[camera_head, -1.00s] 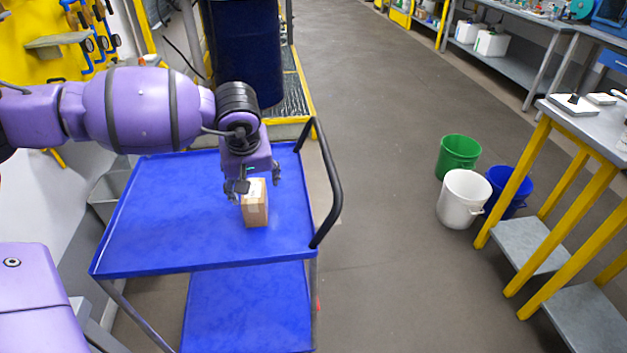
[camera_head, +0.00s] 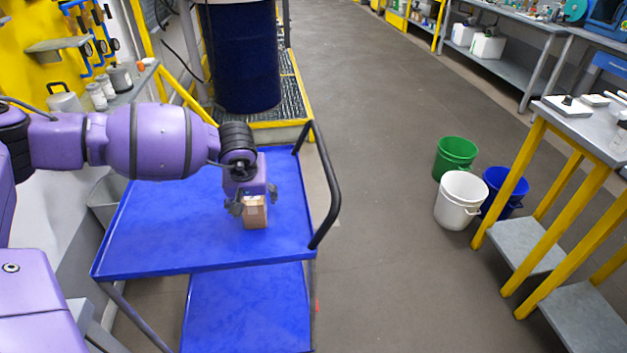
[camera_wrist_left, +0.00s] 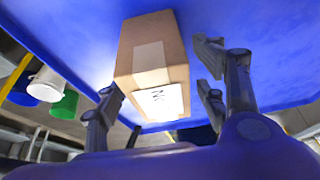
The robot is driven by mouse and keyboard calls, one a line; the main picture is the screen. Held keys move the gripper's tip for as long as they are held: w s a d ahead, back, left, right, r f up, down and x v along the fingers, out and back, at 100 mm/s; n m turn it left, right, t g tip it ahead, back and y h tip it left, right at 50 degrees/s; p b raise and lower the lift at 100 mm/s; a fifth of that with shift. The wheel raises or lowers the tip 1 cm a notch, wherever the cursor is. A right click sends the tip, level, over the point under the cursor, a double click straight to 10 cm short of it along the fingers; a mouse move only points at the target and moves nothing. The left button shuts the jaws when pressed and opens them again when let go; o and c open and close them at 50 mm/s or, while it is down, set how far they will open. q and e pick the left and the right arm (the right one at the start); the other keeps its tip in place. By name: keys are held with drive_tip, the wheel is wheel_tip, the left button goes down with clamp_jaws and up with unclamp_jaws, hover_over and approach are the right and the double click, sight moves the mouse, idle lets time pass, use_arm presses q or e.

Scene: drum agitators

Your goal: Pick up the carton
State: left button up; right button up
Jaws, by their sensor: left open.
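The carton (camera_head: 254,213) is a small brown box standing on the blue top of the cart (camera_head: 160,230). In the left wrist view the carton (camera_wrist_left: 152,62) shows a white label and pale tape, and it lies between the fingers' directions. My left gripper (camera_head: 253,206) is right over the carton from above, with its fingers open on either side of it. In the left wrist view the fingers of my left gripper (camera_wrist_left: 160,105) are spread apart, with a gap visible between the right fingers and the carton. My right gripper is not in view.
The cart's black handle (camera_head: 332,190) rises close to the right of my left gripper. A dark blue drum (camera_head: 240,60) stands behind the cart. White (camera_head: 461,200), green (camera_head: 455,155) and blue (camera_head: 508,187) buckets stand on the floor to the right. The cart top around the carton is clear.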

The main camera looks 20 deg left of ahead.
use_arm(q)
drive_tip(key=c, duration=1.4)
drive_tip(key=shift+r, duration=0.1)
